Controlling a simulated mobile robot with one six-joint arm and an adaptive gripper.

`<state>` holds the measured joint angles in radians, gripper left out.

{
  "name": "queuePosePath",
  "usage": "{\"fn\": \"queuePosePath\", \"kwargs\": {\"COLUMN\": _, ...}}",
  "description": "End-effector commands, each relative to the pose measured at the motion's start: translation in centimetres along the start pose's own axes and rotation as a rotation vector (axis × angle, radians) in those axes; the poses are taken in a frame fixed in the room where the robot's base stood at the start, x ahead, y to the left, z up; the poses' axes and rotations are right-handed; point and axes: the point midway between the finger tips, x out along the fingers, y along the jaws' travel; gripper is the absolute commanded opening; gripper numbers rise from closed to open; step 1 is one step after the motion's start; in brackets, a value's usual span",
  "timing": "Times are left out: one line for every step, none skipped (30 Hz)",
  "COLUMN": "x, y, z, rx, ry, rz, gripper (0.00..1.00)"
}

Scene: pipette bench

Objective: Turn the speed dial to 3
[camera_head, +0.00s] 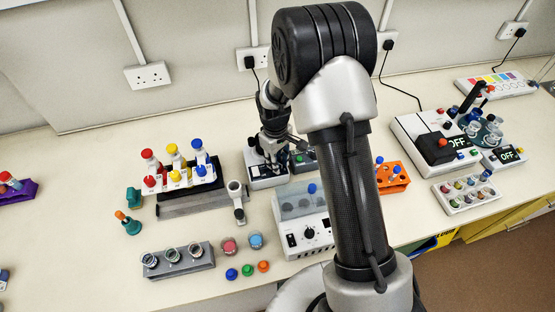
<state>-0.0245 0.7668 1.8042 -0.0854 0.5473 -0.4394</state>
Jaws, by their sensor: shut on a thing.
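My gripper (269,158) reaches down at the back middle of the bench, over a small white and dark device (266,183). Its fingers are shut on what appears to be the speed dial on top of this device. The dial itself is hidden by the fingers, so its setting cannot be read. A dark unit with a green display (301,158) stands just right of the gripper, partly behind my arm. Nearer the front, a white box (300,250) carries a black knob (310,233) and a clear lid; my gripper is apart from it.
A pipette rack (190,205) with coloured pipettes stands left of the gripper. A grey holder (180,262) and several coloured caps lie in front. An orange rack (393,180) and a white machine reading OFF (410,130) stand right.

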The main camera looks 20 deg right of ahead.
Motion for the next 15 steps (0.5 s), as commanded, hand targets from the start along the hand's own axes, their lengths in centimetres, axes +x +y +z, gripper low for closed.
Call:
{"fn": "queuePosePath", "kwargs": {"x": -0.06, "y": 0.02, "z": -0.01, "rx": -0.025, "ry": 0.002, "rz": 0.0, "gripper": 0.0}}
{"fn": "queuePosePath", "kwargs": {"x": -0.06, "y": 0.02, "z": -0.01, "rx": -0.039, "ry": 0.003, "rz": 0.0, "gripper": 0.0}}
{"fn": "queuePosePath", "kwargs": {"x": -0.06, "y": 0.02, "z": 0.0, "rx": -0.057, "ry": 0.004, "rz": 0.0, "gripper": 0.0}}
{"fn": "queuePosePath", "kwargs": {"x": -0.05, "y": 0.02, "z": 0.0, "rx": -0.069, "ry": 0.004, "rz": 0.0, "gripper": 0.0}}
{"fn": "queuePosePath", "kwargs": {"x": -0.05, "y": 0.02, "z": -0.01, "rx": -0.08, "ry": 0.005, "rz": 0.0, "gripper": 0.0}}
{"fn": "queuePosePath", "kwargs": {"x": -0.05, "y": 0.02, "z": -0.01, "rx": -0.093, "ry": 0.006, "rz": 0.0, "gripper": 0.0}}
{"fn": "queuePosePath", "kwargs": {"x": -0.05, "y": 0.02, "z": -0.01, "rx": -0.102, "ry": 0.006, "rz": 0.0, "gripper": 0.0}}
{"fn": "queuePosePath", "kwargs": {"x": -0.04, "y": 0.02, "z": -0.01, "rx": -0.109, "ry": 0.007, "rz": 0.0, "gripper": 0.0}}
{"fn": "queuePosePath", "kwargs": {"x": -0.04, "y": 0.02, "z": -0.01, "rx": -0.117, "ry": 0.007, "rz": 0.0, "gripper": 0.0}}
{"fn": "queuePosePath", "kwargs": {"x": -0.04, "y": 0.03, "z": -0.01, "rx": -0.123, "ry": 0.007, "rz": 0.0, "gripper": 0.0}}
{"fn": "queuePosePath", "kwargs": {"x": -0.04, "y": 0.03, "z": -0.01, "rx": -0.128, "ry": 0.008, "rz": 0.0, "gripper": 0.0}}
{"fn": "queuePosePath", "kwargs": {"x": -0.04, "y": 0.03, "z": -0.01, "rx": -0.132, "ry": 0.008, "rz": 0.0, "gripper": 0.0}}
{"fn": "queuePosePath", "kwargs": {"x": -0.03, "y": 0.03, "z": -0.01, "rx": -0.135, "ry": 0.008, "rz": 0.0, "gripper": 0.0}}
{"fn": "queuePosePath", "kwargs": {"x": -0.03, "y": 0.03, "z": -0.01, "rx": -0.137, "ry": 0.008, "rz": 0.001, "gripper": 0.0}}
{"fn": "queuePosePath", "kwargs": {"x": -0.03, "y": 0.03, "z": -0.01, "rx": -0.139, "ry": 0.008, "rz": 0.001, "gripper": 0.0}}
